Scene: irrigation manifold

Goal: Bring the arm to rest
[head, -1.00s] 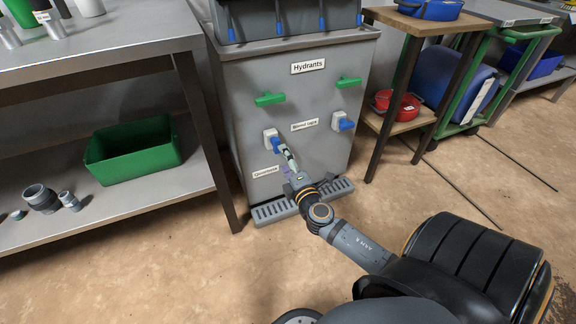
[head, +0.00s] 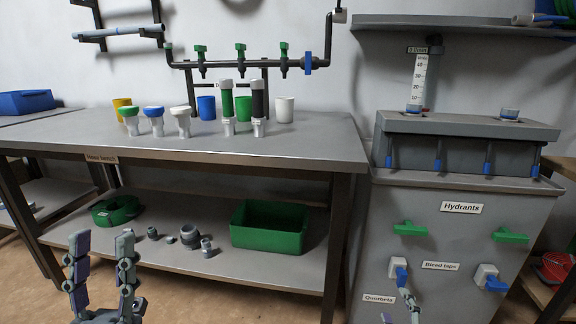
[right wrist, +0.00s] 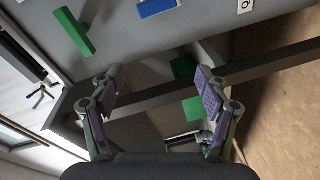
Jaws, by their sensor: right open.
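My right gripper (head: 398,308) shows at the bottom edge of the head view, just below the left bleed tap (head: 399,270) on the grey hydrant cabinet (head: 450,205). In the right wrist view that gripper (right wrist: 160,88) is open, with nothing between its purple-padded fingers. A blue tap handle (right wrist: 157,7) and a green lever (right wrist: 75,32) lie beyond it at the top. My left gripper (head: 101,262) stands at the lower left of the head view, fingers up and apart, empty, in front of the bench. Most of both arms is out of view.
The hose bench (head: 270,153) carries cups and fittings under a pipe with green valves (head: 241,62). Its lower shelf holds a green crate (head: 268,228) and several grey couplings (head: 192,236). Two green levers stick out of the cabinet front. Open floor shows at the bottom.

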